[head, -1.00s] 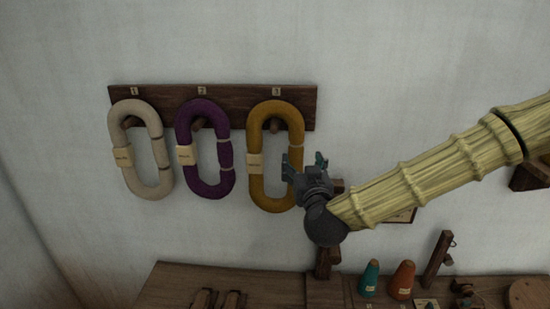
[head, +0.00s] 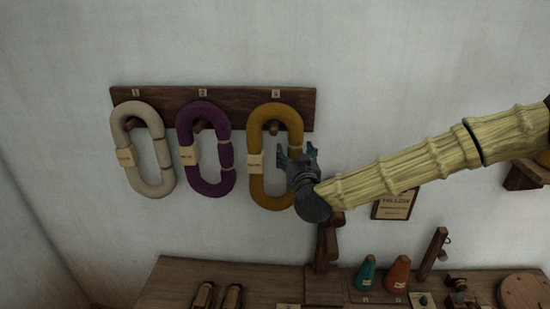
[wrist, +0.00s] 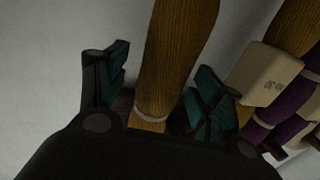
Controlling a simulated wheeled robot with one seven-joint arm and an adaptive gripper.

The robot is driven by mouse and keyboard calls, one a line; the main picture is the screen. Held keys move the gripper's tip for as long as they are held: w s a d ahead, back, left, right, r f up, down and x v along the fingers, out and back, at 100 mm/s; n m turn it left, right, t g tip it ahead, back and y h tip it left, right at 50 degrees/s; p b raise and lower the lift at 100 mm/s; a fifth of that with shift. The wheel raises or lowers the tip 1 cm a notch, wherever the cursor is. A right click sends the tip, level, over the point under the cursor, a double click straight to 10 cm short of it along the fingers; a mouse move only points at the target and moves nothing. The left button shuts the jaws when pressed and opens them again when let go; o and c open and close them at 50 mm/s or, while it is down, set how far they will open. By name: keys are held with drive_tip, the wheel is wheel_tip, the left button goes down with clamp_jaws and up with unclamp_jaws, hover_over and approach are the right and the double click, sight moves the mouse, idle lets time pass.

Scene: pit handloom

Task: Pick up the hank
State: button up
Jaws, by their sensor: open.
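A yellow hank (head: 257,168) hangs as a long loop from the peg marked 3, with a pale paper label on its left strand. My gripper (head: 295,155) is at the hank's right strand and covers part of it in the head view. In the wrist view, the open fingers of my gripper (wrist: 160,88) stand on either side of one yellow strand (wrist: 175,55), which has a pale tie around it. I see no clear sign of the fingers pressing on the strand. The hank still hangs on its peg.
A purple hank (head: 187,145) and a cream hank (head: 122,135) hang to the left on the same dark wooden rail (head: 240,97). A framed sign (head: 396,204) is on the wall. Below, a wooden bench (head: 180,273) holds a teal cone (head: 367,275) and an orange cone (head: 397,275).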

drive_tip(key=shift+w, duration=0.1)
drive_tip(key=c, duration=1.2)
drive_tip(key=shift+r, duration=0.1)
